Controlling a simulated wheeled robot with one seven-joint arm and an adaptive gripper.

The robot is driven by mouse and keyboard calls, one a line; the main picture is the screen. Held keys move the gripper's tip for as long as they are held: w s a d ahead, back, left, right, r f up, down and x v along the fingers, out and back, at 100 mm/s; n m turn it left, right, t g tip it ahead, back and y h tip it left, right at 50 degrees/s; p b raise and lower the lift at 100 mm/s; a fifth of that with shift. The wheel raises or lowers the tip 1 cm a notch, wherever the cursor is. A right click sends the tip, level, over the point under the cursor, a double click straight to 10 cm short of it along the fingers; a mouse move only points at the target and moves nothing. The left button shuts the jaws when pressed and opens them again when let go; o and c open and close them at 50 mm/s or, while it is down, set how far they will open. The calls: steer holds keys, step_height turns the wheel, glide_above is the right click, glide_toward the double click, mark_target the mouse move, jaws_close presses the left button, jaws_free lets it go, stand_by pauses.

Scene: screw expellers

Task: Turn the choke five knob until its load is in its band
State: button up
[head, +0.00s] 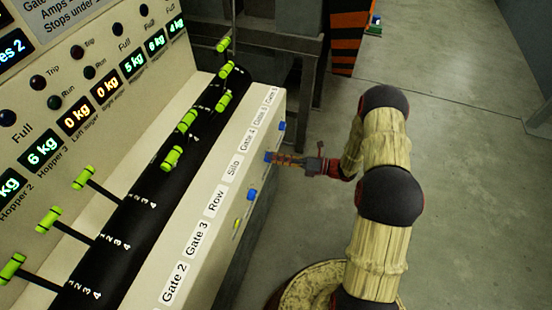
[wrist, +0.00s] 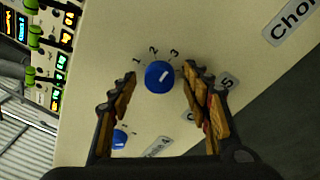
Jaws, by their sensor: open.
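The blue knob (wrist: 159,77) in the wrist view sits on the pale front face between my gripper's fingers, with a scale showing 1, 2 and 3 around it. Its white mark slants up and right, roughly toward the 3. A label ending in 5 (wrist: 228,82) beside it is partly hidden by the right finger. My gripper (wrist: 158,88) is open, with a finger on each side of the knob and gaps visible to both. In the head view my gripper (head: 290,160) is at the console's front face, at a blue knob (head: 268,157). I cannot tell which readout is its load.
Another blue knob (wrist: 119,139) lies lower left in the wrist view, with a label ending in 4. The console carries several green-handled levers (head: 187,120) and lit kg readouts (head: 133,63). A striped post (head: 349,45) stands behind; the floor to the right is clear.

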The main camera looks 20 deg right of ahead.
steer(key=shift+c, duration=0.5)
steer(key=c, duration=1)
steer(key=shift+n, duration=0.3)
steer(key=shift+c, duration=0.3)
steer(key=shift+s+a+r+n+t+h+b, duration=0.1)
steer(key=shift+n+t+h+b, duration=0.2)
steer(key=shift+n, duration=2.4)
steer(key=shift+s+n+g+h+b, duration=0.1)
steer(key=shift+n+h, duration=0.35)
steer(key=shift+n, duration=2.25)
steer(key=shift+s+a+r+n+t+h+b, duration=0.1)
steer(key=shift+n+t+h+b, duration=0.2)
steer(key=shift+n, duration=2.4)
steer(key=o, duration=1.2)
steer(key=shift+c, duration=0.2)
